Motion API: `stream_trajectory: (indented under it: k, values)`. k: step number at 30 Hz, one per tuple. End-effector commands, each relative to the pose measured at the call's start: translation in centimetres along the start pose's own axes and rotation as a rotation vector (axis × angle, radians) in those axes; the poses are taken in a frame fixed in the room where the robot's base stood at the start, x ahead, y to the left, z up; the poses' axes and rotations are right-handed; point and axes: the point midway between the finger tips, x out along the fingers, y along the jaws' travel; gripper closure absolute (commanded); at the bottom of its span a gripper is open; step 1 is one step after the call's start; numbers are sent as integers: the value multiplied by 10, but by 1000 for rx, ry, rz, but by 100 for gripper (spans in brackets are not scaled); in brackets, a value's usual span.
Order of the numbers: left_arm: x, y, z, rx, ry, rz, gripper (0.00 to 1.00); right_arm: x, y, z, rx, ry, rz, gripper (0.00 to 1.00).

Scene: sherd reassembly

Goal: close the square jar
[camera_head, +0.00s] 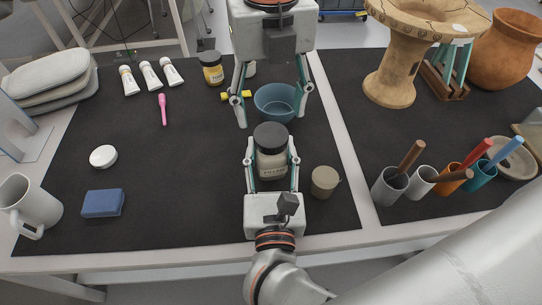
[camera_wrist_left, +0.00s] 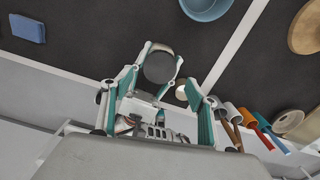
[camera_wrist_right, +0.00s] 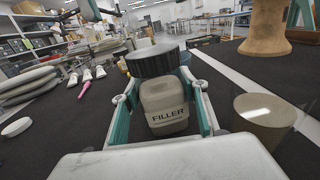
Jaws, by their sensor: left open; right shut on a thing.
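The square jar (camera_head: 272,165) is pale, with a FILLER label that reads clearly in the right wrist view (camera_wrist_right: 166,112). My right gripper (camera_head: 271,146) is shut on its sides and holds it upright. A round black lid (camera_head: 270,136) is over the jar's mouth; it also shows in the right wrist view (camera_wrist_right: 153,63) and from above in the left wrist view (camera_wrist_left: 159,67). The mouth is hidden, and I cannot tell whether the lid is fully seated. My left gripper (camera_head: 271,120) is open and empty, its fingertips apart, near the lid on the far side.
A blue bowl (camera_head: 276,103) is behind the jar. A beige cylindrical pot (camera_head: 324,183) stands close on the right. Cups with tools (camera_head: 390,187) are farther right. A blue block (camera_head: 103,203) and white disc (camera_head: 103,156) lie left. The mat between is clear.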

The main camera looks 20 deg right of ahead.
Motion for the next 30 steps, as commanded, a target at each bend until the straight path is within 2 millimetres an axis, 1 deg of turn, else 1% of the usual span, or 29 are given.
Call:
stream_trajectory:
  k: [1,3,6,9,18,20,23,30]
  values:
    - [-6,0,0,-57,-1,-2,41,0,0,0,0,-1,0,100]
    - [-13,0,0,-133,-1,-1,41,0,0,0,0,-1,0,100]
    - [-19,0,0,-206,0,-1,41,0,0,0,0,-1,0,100]
    - [-21,0,0,-236,0,-1,41,0,0,0,0,-1,0,100]
    - [-19,0,-1,-236,1,0,41,0,0,0,0,-1,0,100]
    - [-17,0,-1,-235,2,0,41,0,0,0,0,-1,0,100]
    - [-7,0,-1,-235,5,1,41,0,0,0,0,-1,0,100]
    - [29,0,-1,-235,5,1,41,0,0,0,0,-1,0,100]
